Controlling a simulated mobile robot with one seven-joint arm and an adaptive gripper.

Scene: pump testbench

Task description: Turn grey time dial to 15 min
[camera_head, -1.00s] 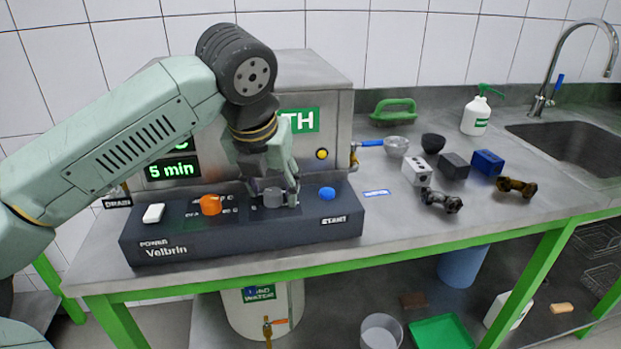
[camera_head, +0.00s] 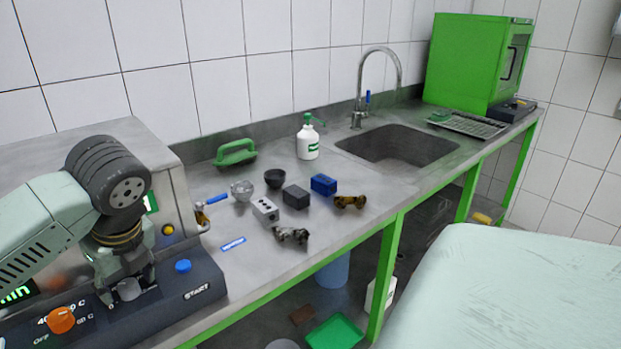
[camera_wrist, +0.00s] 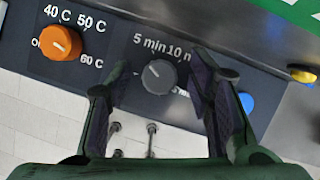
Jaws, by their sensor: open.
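The grey time dial (camera_wrist: 159,77) sits on the dark control panel (camera_head: 190,309), with "5 min" and "10 min" printed above it; the label at its right is mostly covered. A pale mark on the dial points toward its upper left, near "5 min". My gripper (camera_wrist: 163,72) is open, with one finger at each side of the dial in the wrist view; I cannot tell whether they touch it. In the head view my gripper (camera_head: 128,285) is over the panel, and the dial (camera_head: 128,289) is partly hidden between its fingers.
The orange temperature dial (camera_wrist: 60,43) is left of the grey dial. The blue start button (camera_head: 183,266) is close on the right. A blue-handled valve (camera_head: 214,200) and several small parts lie farther right on the bench, before the sink (camera_head: 398,146).

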